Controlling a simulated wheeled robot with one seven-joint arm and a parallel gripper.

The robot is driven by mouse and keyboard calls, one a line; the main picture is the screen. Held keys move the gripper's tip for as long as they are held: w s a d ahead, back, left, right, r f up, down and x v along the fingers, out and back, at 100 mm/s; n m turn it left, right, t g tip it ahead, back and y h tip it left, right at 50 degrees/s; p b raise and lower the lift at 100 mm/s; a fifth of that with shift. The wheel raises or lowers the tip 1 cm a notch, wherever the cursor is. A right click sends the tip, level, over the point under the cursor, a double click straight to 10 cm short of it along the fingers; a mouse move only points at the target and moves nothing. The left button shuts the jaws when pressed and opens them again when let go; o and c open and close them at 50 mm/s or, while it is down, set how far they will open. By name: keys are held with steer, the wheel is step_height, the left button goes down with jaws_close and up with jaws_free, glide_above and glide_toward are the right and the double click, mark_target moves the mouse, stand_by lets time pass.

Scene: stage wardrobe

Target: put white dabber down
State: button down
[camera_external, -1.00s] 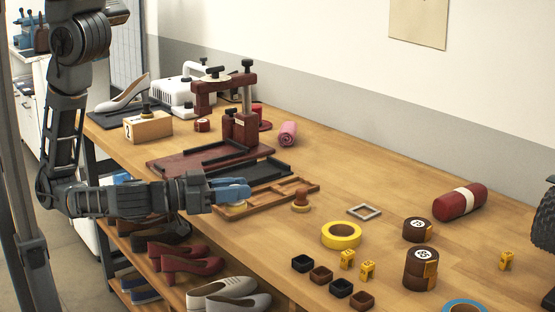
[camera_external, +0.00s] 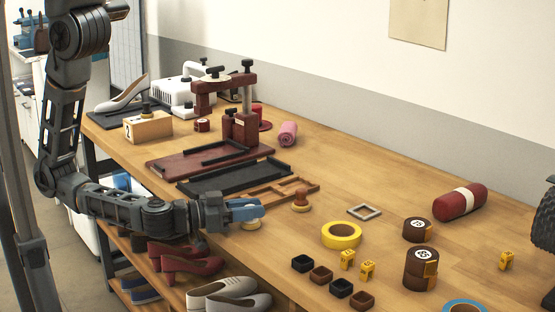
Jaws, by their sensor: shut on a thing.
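My gripper (camera_external: 258,210), with blue fingers, is shut on the white dabber, near the front edge of the bench. The fingers hide the upper part of the dabber. Only its pale round base (camera_external: 251,225) shows below them, roughly upright. I cannot tell whether the base touches the bench top or hangs just above it.
A wooden frame tray (camera_external: 265,193) and a black tray (camera_external: 222,182) lie behind my gripper. Right of it are a grey square frame (camera_external: 364,212), a yellow tape roll (camera_external: 341,235) and several small square cups (camera_external: 322,274). Shoes stand on the shelf below.

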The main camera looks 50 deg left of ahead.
steer(key=shift+f+b, duration=0.2)
steer(key=shift+b, duration=0.15)
steer(key=c, duration=0.9)
jaws_free()
steer(key=shift+o, duration=0.2)
steer(key=shift+r+p, duration=0.2)
steer(key=shift+p, duration=0.5)
steer(key=shift+s+f, duration=0.2)
steer(key=b+v, duration=0.1)
steer(key=v, duration=0.1)
steer(key=b+v, duration=0.1)
steer(key=v, duration=0.1)
steer(key=b+v, duration=0.1)
steer(key=v, duration=0.1)
steer(key=shift+s+a+f+b, duration=0.15)
steer(key=shift+s+f+b, duration=0.05)
steer(key=shift+f+b, duration=0.15)
steer(key=shift+o, duration=1.2)
steer(key=shift+s+a+r, duration=0.15)
steer(key=shift+s, duration=0.3)
